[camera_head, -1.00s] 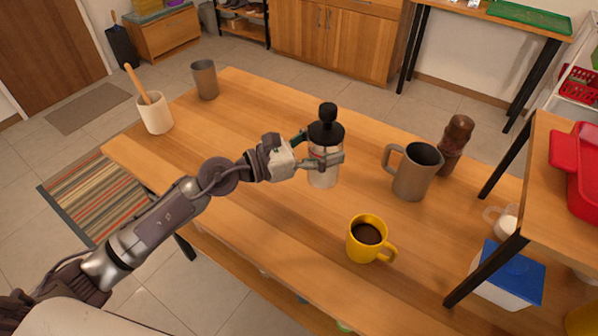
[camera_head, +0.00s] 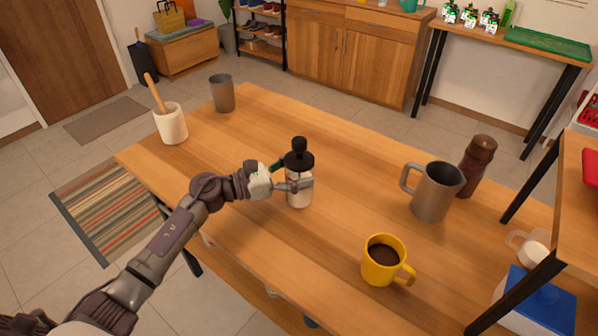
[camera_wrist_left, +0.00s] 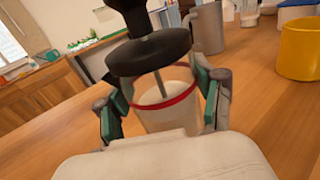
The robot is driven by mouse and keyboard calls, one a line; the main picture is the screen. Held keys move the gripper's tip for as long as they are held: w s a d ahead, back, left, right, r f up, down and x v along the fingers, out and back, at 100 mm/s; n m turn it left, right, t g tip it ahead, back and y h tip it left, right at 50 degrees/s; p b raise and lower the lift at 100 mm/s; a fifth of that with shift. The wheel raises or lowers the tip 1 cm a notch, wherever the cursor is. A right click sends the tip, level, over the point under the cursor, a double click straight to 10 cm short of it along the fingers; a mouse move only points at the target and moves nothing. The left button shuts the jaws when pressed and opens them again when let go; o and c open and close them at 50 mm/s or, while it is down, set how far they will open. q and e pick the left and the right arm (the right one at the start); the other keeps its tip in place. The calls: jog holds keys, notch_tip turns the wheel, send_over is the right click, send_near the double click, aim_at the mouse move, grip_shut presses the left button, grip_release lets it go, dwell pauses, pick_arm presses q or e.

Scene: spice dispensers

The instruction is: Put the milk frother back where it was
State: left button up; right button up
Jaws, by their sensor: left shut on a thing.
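The milk frother (camera_head: 299,177) is a clear and white jar with a black lid and a black knob on top. It is upright over the middle of the wooden table (camera_head: 270,125); I cannot tell whether its base touches the wood. My left gripper (camera_head: 293,185) is shut on it from the left side. In the left wrist view the frother (camera_wrist_left: 165,103) stands between the two green-padded fingers, with a red ring at its rim and a rod under the black lid. My right gripper is not in view.
A yellow mug (camera_head: 384,261) of dark drink, a grey metal pitcher (camera_head: 434,190) and a brown grinder (camera_head: 476,165) stand to the right. A mortar with pestle (camera_head: 171,126) and a grey cup (camera_head: 222,94) stand at the far left. The table between them is clear.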

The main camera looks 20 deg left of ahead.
pick_arm(q)
jog(key=shift+f, duration=0.15)
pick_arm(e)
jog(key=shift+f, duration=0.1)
pick_arm(q)
jog(key=shift+f, duration=0.1)
jog(key=o, duration=1.2)
jog(key=shift+o, duration=1.1)
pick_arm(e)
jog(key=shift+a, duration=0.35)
